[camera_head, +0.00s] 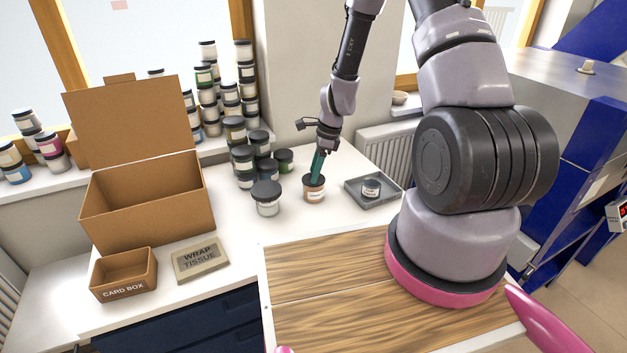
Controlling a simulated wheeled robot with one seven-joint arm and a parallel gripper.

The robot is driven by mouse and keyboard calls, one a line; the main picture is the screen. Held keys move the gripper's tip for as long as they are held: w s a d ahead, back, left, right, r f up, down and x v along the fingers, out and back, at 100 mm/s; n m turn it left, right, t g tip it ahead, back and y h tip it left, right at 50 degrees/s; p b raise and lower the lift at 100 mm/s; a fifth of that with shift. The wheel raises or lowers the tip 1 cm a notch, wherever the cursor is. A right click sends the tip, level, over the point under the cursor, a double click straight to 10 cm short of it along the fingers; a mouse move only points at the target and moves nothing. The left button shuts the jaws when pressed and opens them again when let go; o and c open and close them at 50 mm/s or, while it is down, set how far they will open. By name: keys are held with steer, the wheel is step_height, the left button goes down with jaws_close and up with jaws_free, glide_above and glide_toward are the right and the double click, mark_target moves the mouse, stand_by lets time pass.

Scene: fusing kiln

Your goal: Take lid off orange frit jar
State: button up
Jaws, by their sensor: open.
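The orange frit jar (314,196) stands upright on the white worktop, brownish-orange with a pale label. Its top edge looks dark; my gripper partly covers it, so I cannot tell clearly how the lid sits. My gripper (316,174) points down with its teal fingers right at the jar's top. It is open, and whether the fingers touch the lid cannot be made out.
A clear jar with a dark lid (266,198) stands close on the left, with several dark-lidded jars (243,164) behind. A grey tray (386,198) on the right holds a small labelled container (371,188). Cardboard boxes (148,219) and wrap tissue (200,259) lie further left.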

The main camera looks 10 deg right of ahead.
jaws_close()
stand_by(0.3)
